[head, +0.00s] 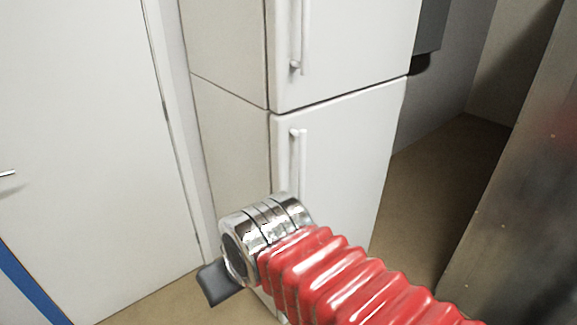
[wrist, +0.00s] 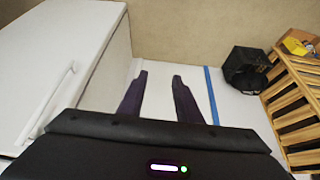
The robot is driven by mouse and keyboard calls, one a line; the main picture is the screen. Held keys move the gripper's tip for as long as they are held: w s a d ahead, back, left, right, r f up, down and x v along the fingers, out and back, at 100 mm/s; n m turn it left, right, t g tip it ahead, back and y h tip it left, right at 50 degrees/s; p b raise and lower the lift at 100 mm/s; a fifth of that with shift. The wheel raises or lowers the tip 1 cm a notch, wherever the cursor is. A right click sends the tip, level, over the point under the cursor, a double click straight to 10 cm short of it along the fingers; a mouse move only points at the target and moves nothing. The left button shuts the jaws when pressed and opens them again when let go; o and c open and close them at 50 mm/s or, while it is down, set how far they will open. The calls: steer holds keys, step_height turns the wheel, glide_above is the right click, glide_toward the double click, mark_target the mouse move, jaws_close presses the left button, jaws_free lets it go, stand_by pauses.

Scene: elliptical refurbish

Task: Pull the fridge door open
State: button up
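The white fridge (head: 345,60) stands in the middle of the head view, with an upper door and a lower door (head: 350,150), both closed. Each door has a vertical white bar handle near its left edge: the upper handle (head: 305,35) and the lower handle (head: 298,160). My arm hides the lower end of the lower handle. In the wrist view the fridge (wrist: 105,55) is at the left, with a white handle (wrist: 48,103) on it. My gripper (wrist: 159,76) has its two dark fingers apart and empty, to the right of that handle and not touching it.
A white room door (head: 80,130) with a blue strip (head: 25,285) is left of the fridge. The wrist view shows a black object (wrist: 245,68) and a wooden slatted rack (wrist: 295,105) at the right. Brown floor (head: 430,180) lies open right of the fridge.

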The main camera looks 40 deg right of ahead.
steer(key=shift+o, duration=0.6)
steer(key=w+d+f+m+t+y, duration=0.3)
steer(key=w+d+m+y, duration=0.85)
steer(key=m, duration=0.95)
steer(key=d+f+m+t+h, duration=0.1)
steer(key=d+m+t+h, duration=0.6)
steer(key=d, duration=2)
steer(key=m+t, duration=0.2)
steer(key=m, duration=0.3)
steer(key=shift+s+d+f, duration=0.15)
steer(key=shift+d, duration=0.2)
steer(key=shift+a+h, duration=0.1)
steer(key=shift+h, duration=0.15)
